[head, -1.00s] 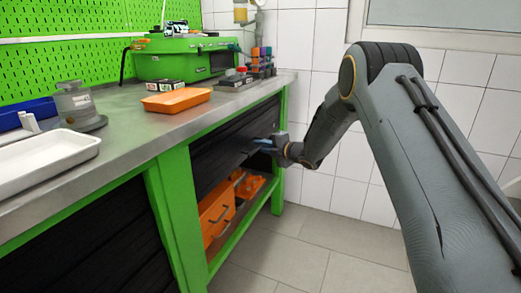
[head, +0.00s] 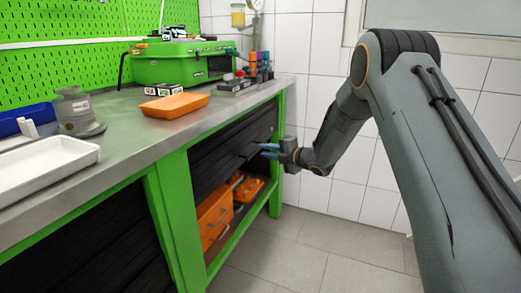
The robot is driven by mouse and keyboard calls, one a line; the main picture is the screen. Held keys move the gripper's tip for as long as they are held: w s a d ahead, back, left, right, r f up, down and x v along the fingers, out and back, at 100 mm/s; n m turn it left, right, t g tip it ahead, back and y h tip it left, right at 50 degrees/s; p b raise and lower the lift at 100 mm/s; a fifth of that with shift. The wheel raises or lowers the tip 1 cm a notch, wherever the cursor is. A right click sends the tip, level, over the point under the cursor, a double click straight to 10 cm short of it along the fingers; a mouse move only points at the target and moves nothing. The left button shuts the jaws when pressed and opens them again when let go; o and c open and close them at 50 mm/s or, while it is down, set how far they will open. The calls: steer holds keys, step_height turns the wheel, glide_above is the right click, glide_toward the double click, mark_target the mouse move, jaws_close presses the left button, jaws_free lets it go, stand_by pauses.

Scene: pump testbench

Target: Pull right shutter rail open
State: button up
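The right shutter (head: 225,160) is a dark slatted panel in the right bay of the green-framed workbench. It covers the upper part of the bay, and the lower part is open. Its bottom rail (head: 246,161) runs along its lower edge. My gripper (head: 263,151) is at the right end of the bay, in front of the shutter near this rail. Whether a fingertip touches the rail is too small to tell.
Orange drawers (head: 214,218) and orange items (head: 248,189) sit below the shutter. A green leg (head: 180,225) stands left of the bay, another (head: 278,165) close to my gripper. The left bay's shutter (head: 90,255) is dark. The tiled floor (head: 300,250) in front is clear.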

steer(key=shift+v, duration=1.5)
steer(key=s+d+r+m+g+h, duration=0.1)
steer(key=s+d+r+m+h, duration=0.25)
steer(key=s+m, duration=0.25)
steer(key=s+d+r+m+h, duration=0.3)
steer(key=s+r+m+h, duration=0.15)
steer(key=s+m, duration=0.2)
steer(key=s+d+m+g+h, duration=0.1)
steer(key=s+d+m+g, duration=0.2)
steer(key=s, duration=1.1)
steer(key=s+f+m+g+h+p, duration=0.1)
steer(key=s+m+g, duration=0.3)
steer(key=s, duration=1)
steer(key=s+d+m+g+h, duration=0.1)
steer(key=s+d+m+g, duration=0.15)
steer(key=s+m, duration=0.75)
steer(key=s+d+r+p, duration=0.1)
steer(key=d+r+p, duration=0.3)
steer(key=p, duration=0.6)
steer(key=s+d+r+n+p, duration=0.1)
steer(key=d+r+p, duration=0.4)
steer(key=p, duration=0.5)
step_height(320, 180, up, 2)
steer(key=shift+s+r, duration=0.25)
steer(key=shift+s, duration=0.4)
